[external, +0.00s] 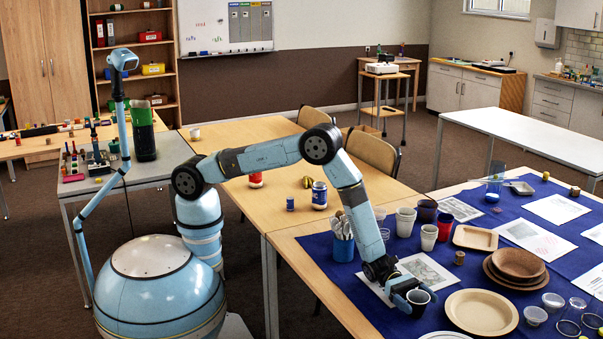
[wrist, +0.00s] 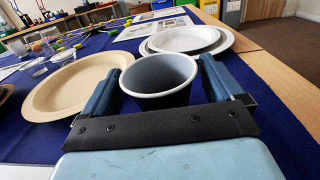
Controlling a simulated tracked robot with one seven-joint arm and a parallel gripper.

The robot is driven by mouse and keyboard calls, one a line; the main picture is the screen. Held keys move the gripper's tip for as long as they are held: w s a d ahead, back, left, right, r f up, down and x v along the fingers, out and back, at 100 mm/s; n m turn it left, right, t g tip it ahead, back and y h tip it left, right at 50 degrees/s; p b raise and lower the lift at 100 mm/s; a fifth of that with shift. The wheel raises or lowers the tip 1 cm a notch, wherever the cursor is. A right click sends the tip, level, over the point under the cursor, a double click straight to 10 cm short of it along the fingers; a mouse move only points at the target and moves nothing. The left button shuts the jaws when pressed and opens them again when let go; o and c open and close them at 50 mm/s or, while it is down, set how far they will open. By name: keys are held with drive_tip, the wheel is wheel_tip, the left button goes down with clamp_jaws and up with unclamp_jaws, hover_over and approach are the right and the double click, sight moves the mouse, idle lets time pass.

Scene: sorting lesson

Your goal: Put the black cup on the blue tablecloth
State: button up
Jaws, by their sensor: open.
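The black cup (external: 419,297), dark outside with a greyish inside, stands upright at the front of the blue tablecloth (external: 460,277). In the wrist view the cup (wrist: 160,80) is between the two fingers of my gripper (wrist: 160,84), one finger on each side. My gripper (external: 407,296) is open around the cup. The cup appears to stand on the cloth, but its base is hidden, so contact is not clear. The blue cloth (wrist: 32,150) also shows below and left of the cup in the wrist view.
A beige plate (external: 481,311) lies right of the cup. Stacked brown bowls (external: 516,265) and clear containers (external: 536,316) lie farther right. Several cups (external: 405,222) and a blue cutlery holder (external: 343,247) stand behind. In the wrist view, white plates (wrist: 188,39) lie beyond the cup.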

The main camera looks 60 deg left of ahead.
drive_tip(key=shift+a+r, duration=0.1)
drive_tip(key=shift+a, duration=0.2)
drive_tip(key=shift+w+a, duration=0.1)
drive_tip(key=shift+a, duration=0.95)
drive_tip(key=shift+a+r, duration=0.15)
drive_tip(key=shift+r, duration=3.45)
drive_tip(key=s+a+r+m+g+y, duration=0.25)
drive_tip(key=a+r+m, duration=0.35)
drive_tip(key=a+r, duration=0.65)
drive_tip(key=s+a+r+m+g+y, duration=0.1)
drive_tip(key=a+r+m+y, duration=0.35)
drive_tip(key=a+r, duration=0.8)
drive_tip(key=s+a+r+m+t+y, duration=0.2)
drive_tip(key=s+a, duration=0.4)
drive_tip(key=a, duration=0.8)
drive_tip(key=s+a+r+m+t+y, duration=0.2)
drive_tip(key=s+a+m+t+y, duration=0.1)
drive_tip(key=a, duration=1.2)
drive_tip(key=s+a+r+m+t+y, duration=0.2)
drive_tip(key=s+a+t+y, duration=0.2)
drive_tip(key=s+a, duration=0.5)
drive_tip(key=a+y, duration=0.2)
drive_tip(key=a, duration=0.3)
drive_tip(key=shift+s+a+r, duration=0.15)
drive_tip(key=shift+a+r, duration=0.15)
drive_tip(key=shift+r, duration=0.1)
